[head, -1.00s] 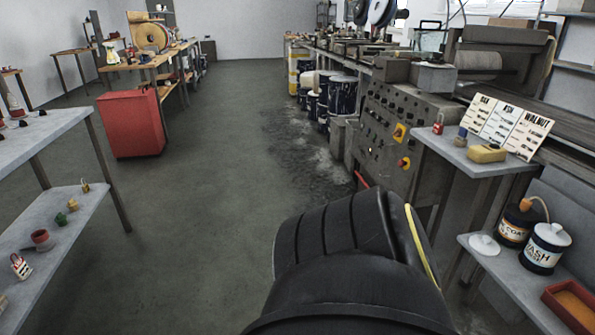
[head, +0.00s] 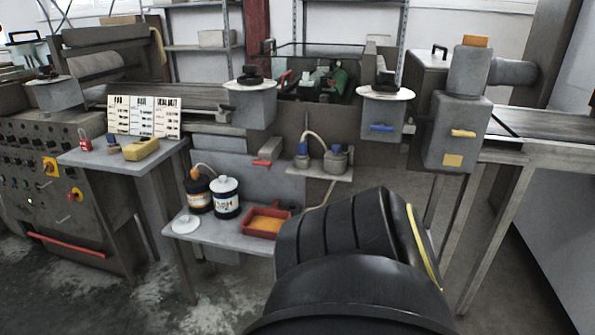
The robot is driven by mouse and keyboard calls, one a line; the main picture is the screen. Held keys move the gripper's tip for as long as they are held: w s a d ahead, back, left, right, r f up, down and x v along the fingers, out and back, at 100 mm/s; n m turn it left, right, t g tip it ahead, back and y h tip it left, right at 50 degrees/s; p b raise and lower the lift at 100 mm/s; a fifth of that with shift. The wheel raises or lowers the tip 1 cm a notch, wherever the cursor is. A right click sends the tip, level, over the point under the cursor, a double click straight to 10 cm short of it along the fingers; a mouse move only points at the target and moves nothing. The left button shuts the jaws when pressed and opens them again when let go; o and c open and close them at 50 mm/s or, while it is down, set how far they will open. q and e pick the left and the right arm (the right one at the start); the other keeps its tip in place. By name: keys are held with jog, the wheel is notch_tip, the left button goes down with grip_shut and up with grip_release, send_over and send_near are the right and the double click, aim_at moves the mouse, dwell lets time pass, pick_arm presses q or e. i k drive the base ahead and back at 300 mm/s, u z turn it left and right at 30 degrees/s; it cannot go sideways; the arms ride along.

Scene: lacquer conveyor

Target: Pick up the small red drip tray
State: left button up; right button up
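The small red drip tray (head: 291,213) lies on the low grey shelf (head: 220,238), near the shelf's right end. It is a shallow red rectangle with an orange-brown inside. A black arm part of mine fills the lower middle and stands in front of the shelf's right end, close beside the tray in the picture. No fingertips of either gripper show, so neither gripper is seen touching the tray.
Left of the tray on the shelf stand a white-lidded can (head: 226,198), a dark can (head: 199,194) and a white lid (head: 187,224). A side table (head: 88,157) holds sample cards (head: 145,117) and a yellow block (head: 141,149). A bracket shelf (head: 318,170) with small pots hangs above the tray.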

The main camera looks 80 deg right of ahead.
aim_at(259, 222)
jog(key=z, duration=1.9)
jog(key=k, duration=0.95)
jog(key=z, duration=0.9)
jog(key=i, duration=1.15)
jog(key=u, duration=0.55)
jog(key=i, duration=0.9)
jog(key=u, duration=0.85)
